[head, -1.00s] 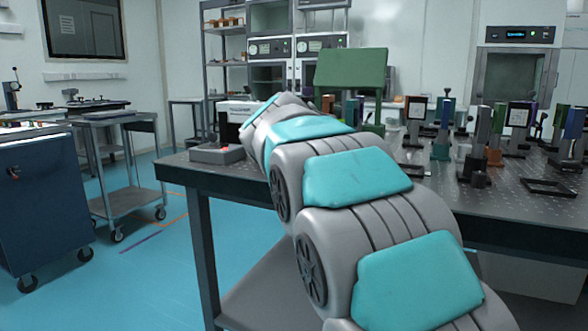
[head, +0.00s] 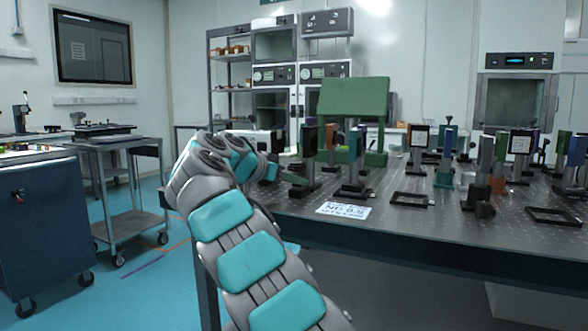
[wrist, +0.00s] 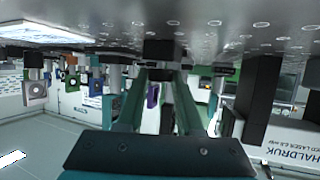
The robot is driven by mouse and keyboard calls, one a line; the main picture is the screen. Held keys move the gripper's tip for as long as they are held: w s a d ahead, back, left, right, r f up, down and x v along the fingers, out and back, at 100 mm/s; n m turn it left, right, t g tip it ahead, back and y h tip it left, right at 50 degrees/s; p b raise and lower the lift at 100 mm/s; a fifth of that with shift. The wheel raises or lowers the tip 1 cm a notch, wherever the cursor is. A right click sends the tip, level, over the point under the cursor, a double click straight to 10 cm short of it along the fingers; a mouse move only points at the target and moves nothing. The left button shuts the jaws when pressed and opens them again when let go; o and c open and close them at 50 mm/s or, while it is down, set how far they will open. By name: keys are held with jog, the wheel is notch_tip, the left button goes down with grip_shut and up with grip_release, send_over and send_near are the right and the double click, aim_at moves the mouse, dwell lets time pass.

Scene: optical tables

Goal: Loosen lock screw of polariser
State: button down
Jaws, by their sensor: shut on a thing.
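In the head view my gripper (head: 296,181) reaches right from the wrist, low over the table's left part, at a dark post-mounted optic (head: 309,145) that seems to be the polariser. In the wrist view, which looks upside down, the two fingers of my gripper (wrist: 162,72) come together on a small dark part by a black block (wrist: 165,50) at the table surface. The gripper is shut on this part, which seems to be the lock screw. The fingers hide most of it, and its turn cannot be seen.
Another post mount (head: 354,165) stands close to the right, with a green panel (head: 353,97) behind. A white label card (head: 344,210) lies near the front edge. Several mounts and black frames (head: 410,199) crowd the right. In the wrist view a large labelled housing (wrist: 285,135) stands right.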

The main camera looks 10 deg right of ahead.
jog(key=shift+w+a+r+m+g+h+p, duration=0.15)
jog(key=shift+m+g+h+p, duration=0.2)
jog(key=shift+p, duration=0.65)
jog(key=shift+w+d+r+m+g+h+p, duration=0.15)
jog(key=shift+m+g+p, duration=0.3)
jog(key=shift+p, duration=0.55)
jog(key=shift+s+f+m+p, duration=0.1)
jog(key=shift+m+p, duration=0.2)
jog(key=shift+p, duration=0.4)
jog(key=c, duration=0.5)
grip_release()
jog(key=shift+f, duration=0.1)
jog(key=shift+c, duration=0.2)
jog(key=shift+a, duration=0.1)
jog(key=shift+p+v, duration=0.65)
jog(key=shift+v, duration=3.2)
jog(key=shift+a, duration=0.1)
